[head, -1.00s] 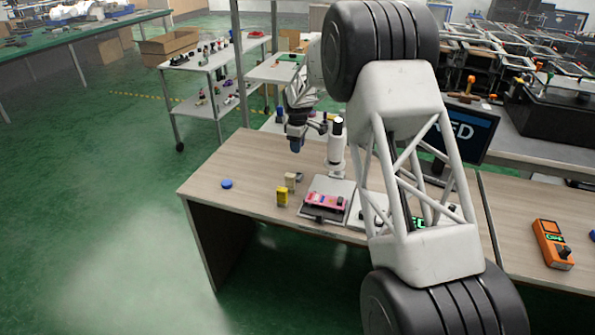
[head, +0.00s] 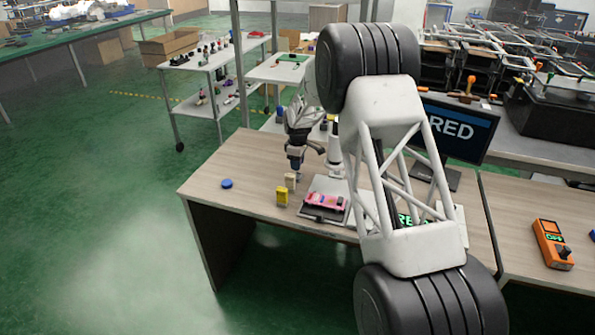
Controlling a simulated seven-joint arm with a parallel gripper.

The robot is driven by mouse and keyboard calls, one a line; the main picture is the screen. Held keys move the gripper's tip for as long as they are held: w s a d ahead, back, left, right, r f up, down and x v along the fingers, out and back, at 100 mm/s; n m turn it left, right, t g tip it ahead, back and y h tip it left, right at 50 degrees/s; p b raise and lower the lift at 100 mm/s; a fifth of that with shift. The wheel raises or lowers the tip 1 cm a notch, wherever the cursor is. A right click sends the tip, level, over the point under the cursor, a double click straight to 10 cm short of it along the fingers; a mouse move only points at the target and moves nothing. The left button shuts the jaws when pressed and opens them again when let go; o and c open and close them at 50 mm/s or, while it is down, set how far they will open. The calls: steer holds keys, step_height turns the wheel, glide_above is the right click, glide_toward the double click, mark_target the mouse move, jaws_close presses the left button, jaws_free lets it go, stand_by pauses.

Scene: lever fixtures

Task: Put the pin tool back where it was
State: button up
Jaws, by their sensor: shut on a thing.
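My gripper (head: 296,153) is above the wooden table, behind the small beige and yellow blocks. It is shut on a small dark blue piece (head: 295,164), which appears to be the pin tool and points downward. The lower end of the tool is close behind the beige block (head: 290,180). At this size I cannot tell whether it touches the block, the table or a holder there. The yellow block (head: 282,196) stands just in front of the beige one.
A pink device (head: 325,202) lies on a dark stand to the right, with a white microscope-like column (head: 335,158) behind it. A blue disc (head: 227,184) lies at left. A monitor (head: 455,130) stands behind my arm. The table's left part is mostly clear.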

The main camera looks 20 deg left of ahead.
steer(key=shift+f, duration=1.9)
steer(key=shift+f, duration=0.15)
steer(key=o, duration=0.9)
steer(key=shift+r, duration=6.15)
steer(key=shift+r, duration=0.15)
